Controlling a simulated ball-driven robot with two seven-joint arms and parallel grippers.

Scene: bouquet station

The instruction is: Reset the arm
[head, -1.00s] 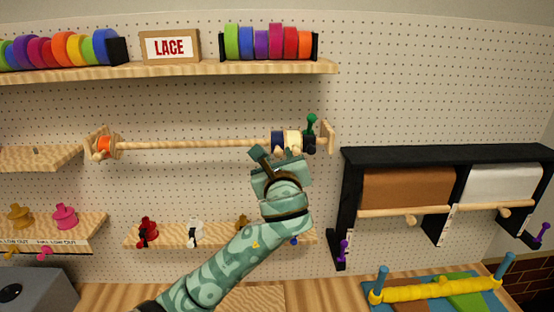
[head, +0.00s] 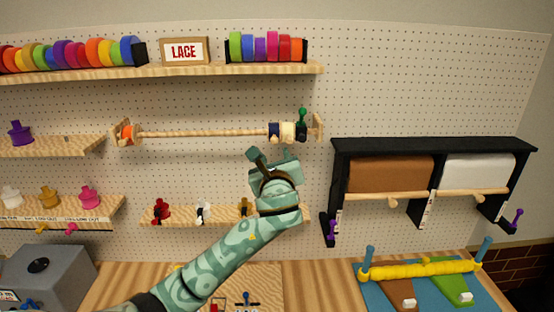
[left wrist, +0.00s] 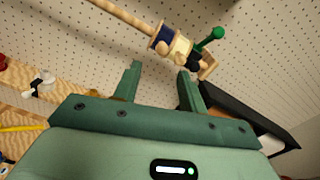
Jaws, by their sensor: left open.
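My left gripper (head: 272,158) is in front of the pegboard, just below the right end of a wooden dowel (head: 200,134). Its fingers are open and empty, and they show apart in the left wrist view (left wrist: 160,82). The dowel carries an orange spool (head: 129,133) at its left end and navy and cream spools (head: 287,132) at its right end. A green-knobbed peg (head: 301,118) stands by the dowel's right end. In the left wrist view the cream spool (left wrist: 180,48) lies beyond the fingertips, apart from them. My right gripper is not in view.
A shelf (head: 200,72) with ribbon rolls and a LACE sign (head: 185,51) is above. A small shelf (head: 185,215) is partly behind my left arm. A black paper-roll rack (head: 432,146) is at right. A grey box (head: 45,275) and a blue mat (head: 385,295) are below.

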